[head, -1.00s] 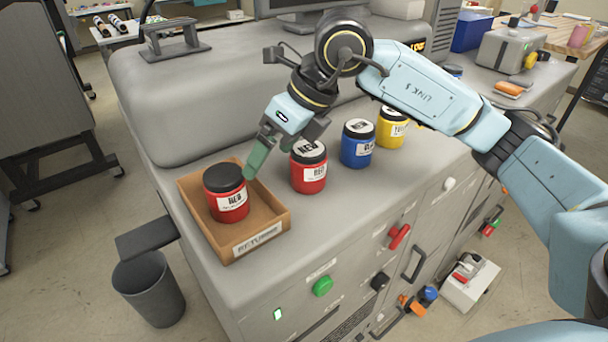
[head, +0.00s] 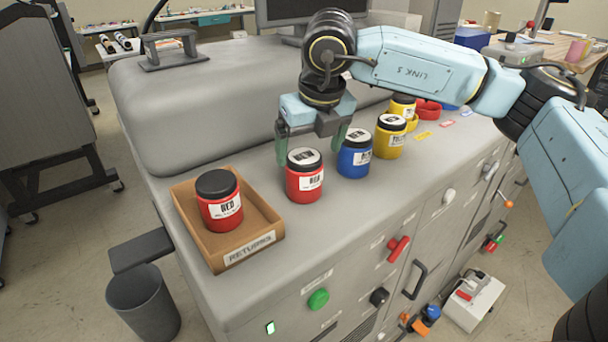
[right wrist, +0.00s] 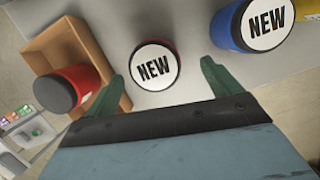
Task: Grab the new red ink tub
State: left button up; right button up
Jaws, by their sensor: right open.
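The new red ink tub (head: 305,183) stands upright on the grey machine top, just right of the returns tray. Its lid reads NEW in the right wrist view (right wrist: 155,66). My right gripper (head: 313,158) is open above and just behind this tub, its green fingers apart and empty. In the right wrist view the tub lies between and beyond the two fingertips (right wrist: 162,68). Another red tub (head: 219,208), with a plain black lid, stands in the tray. My left gripper is not in view.
The cardboard tray (head: 233,260) labelled RETURNS sits at the machine's left front. A blue tub (head: 354,160) stands close right of the new red tub, with a yellow tub (head: 389,143) beyond. A grey bin (head: 143,305) is on the floor.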

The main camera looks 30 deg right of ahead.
aim_at(303, 172)
jog(key=shift+a+p+x, duration=0.15)
jog(key=shift+p+x, duration=0.1)
jog(key=shift+x, duration=1.45)
jog(key=shift+a+p+x, duration=0.15)
jog(key=shift+p+x, duration=0.1)
jog(key=shift+x, duration=1.45)
jog(key=c, duration=1.3)
